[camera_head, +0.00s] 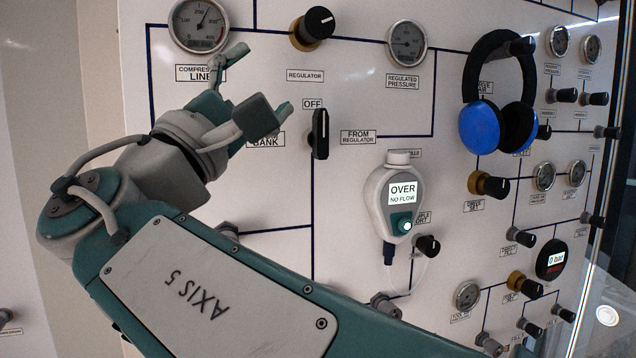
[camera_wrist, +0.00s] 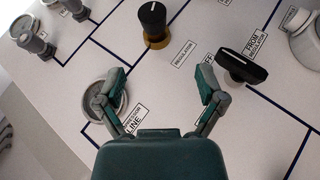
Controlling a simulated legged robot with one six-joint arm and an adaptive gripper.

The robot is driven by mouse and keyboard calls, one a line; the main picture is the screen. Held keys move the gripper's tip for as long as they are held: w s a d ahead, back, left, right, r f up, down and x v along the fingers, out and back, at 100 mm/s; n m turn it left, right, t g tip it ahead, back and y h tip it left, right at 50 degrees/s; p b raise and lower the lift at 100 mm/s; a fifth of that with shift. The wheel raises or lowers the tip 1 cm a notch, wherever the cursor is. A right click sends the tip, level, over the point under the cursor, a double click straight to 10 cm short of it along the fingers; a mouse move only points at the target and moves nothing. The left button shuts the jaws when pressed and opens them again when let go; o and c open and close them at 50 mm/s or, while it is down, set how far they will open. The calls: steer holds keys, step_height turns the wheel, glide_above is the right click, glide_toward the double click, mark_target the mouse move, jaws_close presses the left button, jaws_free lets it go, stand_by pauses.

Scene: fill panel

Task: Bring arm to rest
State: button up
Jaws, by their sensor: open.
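My gripper (camera_head: 262,82) is open and empty in front of the upper left of the white panel (camera_head: 360,90). Its two green fingers are spread apart, pointing up and right, near the compressor line gauge (camera_head: 198,24) and the black selector knob (camera_head: 320,134) marked OFF. The left finger overlaps the gauge (camera_wrist: 103,106) in that view. The selector knob (camera_wrist: 241,67) lies just beyond the right finger. I cannot tell any contact with the panel.
A black and brass regulator knob (camera_head: 312,28) and a regulated pressure gauge (camera_head: 407,42) are near the top. A handheld meter (camera_head: 393,200) reading OVER, NO FLOW is at the middle. Blue and black ear defenders (camera_head: 487,128) hang on the right, among several knobs.

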steer(key=w+d+f+m+g+y, duration=0.1)
steer(key=d+f+g+y, duration=0.25)
steer(key=d+f, duration=0.7)
steer(key=w+d+f+m+g+y, duration=0.1)
steer(key=d+f+g+y, duration=0.2)
steer(key=d+f+g, duration=0.7)
steer(key=s+a+f+m+y, duration=0.1)
steer(key=s+f+m+y, duration=0.3)
steer(key=f, duration=0.9)
steer(key=s+f+m+y, duration=0.5)
steer(key=s+f+m, duration=0.2)
steer(key=f, duration=0.6)
steer(key=s, duration=0.2)
steer(key=shift+s+a+m, duration=0.3)
steer(key=shift+s+a, duration=0.05)
steer(key=shift+s, duration=0.05)
steer(key=shift+y, duration=0.25)
